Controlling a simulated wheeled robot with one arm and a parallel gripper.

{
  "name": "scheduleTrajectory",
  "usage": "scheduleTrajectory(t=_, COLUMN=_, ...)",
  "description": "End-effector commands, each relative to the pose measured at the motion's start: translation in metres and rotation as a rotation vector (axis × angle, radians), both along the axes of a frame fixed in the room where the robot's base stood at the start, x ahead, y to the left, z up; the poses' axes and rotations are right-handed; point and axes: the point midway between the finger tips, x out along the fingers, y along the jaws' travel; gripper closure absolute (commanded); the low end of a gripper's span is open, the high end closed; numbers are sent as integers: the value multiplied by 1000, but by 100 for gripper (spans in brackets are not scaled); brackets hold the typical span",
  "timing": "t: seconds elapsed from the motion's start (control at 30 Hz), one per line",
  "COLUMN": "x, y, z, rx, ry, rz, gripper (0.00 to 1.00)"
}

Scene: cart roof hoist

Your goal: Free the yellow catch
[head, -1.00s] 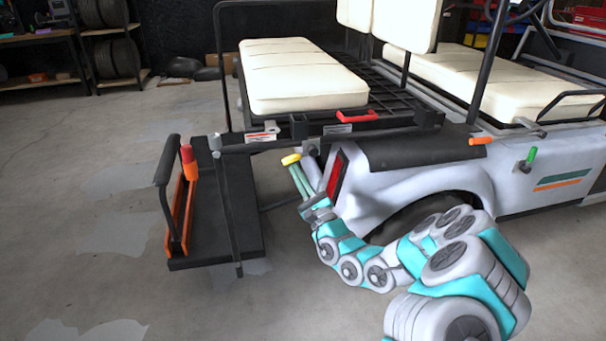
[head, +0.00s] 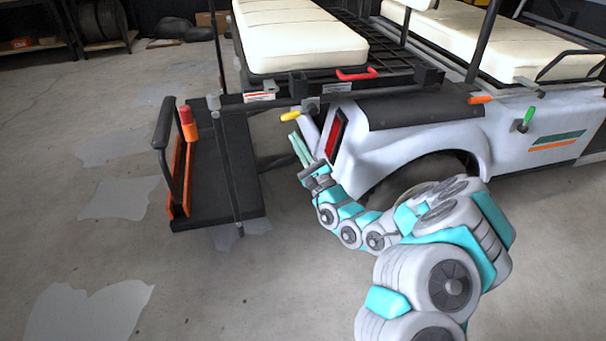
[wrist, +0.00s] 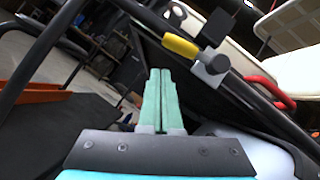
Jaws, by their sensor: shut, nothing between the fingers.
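The yellow catch (head: 290,116) is a short yellow-handled lever at the rear corner of the white cart, just below the black rear frame. In the wrist view its yellow handle (wrist: 181,45) points left from a grey block (wrist: 211,66) on a black bar. My gripper (head: 294,137) is below the catch in the head view, its pale green fingers pointing up toward it. In the wrist view the fingers (wrist: 160,72) are closed together and empty, a little left of and below the yellow handle. A small gap seems to separate them from it.
A red handle (head: 357,74) lies on the rear frame to the right. An orange lever (head: 479,99) and a green lever (head: 529,116) are on the cart's side. A black fold-down platform (head: 215,180) with an orange-red post (head: 185,122) is at left. Open floor lies in front.

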Motion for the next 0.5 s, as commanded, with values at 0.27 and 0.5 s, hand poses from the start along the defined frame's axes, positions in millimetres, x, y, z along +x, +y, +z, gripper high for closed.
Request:
scheduleTrajectory(t=0.27, x=-25, y=-21, z=-30, rx=2, ry=5, rz=-3, gripper=100)
scheduleTrajectory(t=0.5, x=-57, y=-34, z=-53, rx=3, ry=6, rz=-3, gripper=100)
